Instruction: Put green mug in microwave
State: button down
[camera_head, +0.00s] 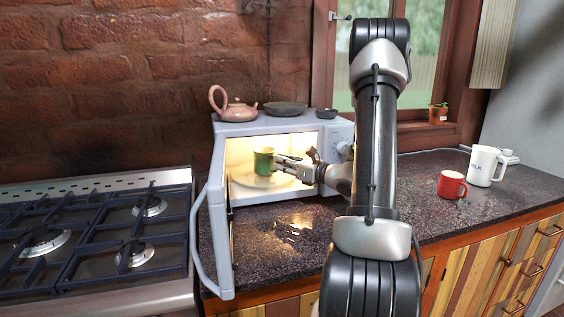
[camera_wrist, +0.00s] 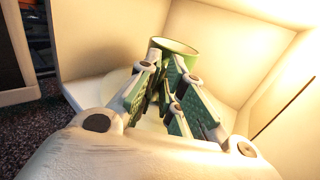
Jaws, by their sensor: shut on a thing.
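The green mug (camera_head: 263,161) is inside the lit microwave (camera_head: 262,129), upright over the round turntable plate (camera_head: 246,181). I cannot tell whether its base touches the plate. My gripper (camera_head: 280,164) reaches in through the open front from the right and is shut on the mug. In the wrist view the mug's rim (camera_wrist: 174,46) shows beyond my gripper's fingers (camera_wrist: 168,88), which hide much of its lower body. The microwave door (camera_head: 213,228) stands open, swung toward the front left.
A pink teapot (camera_head: 233,106), a dark shallow dish (camera_head: 285,108) and a small dark bowl (camera_head: 327,113) sit on the microwave. A red mug (camera_head: 452,185) and a white mug (camera_head: 483,166) stand on the counter at right. A gas stove (camera_head: 95,235) is at left.

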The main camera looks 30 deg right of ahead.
jog(key=shift+f, duration=0.35)
dwell(0.6)
jog(key=c, duration=1.5)
grip_release()
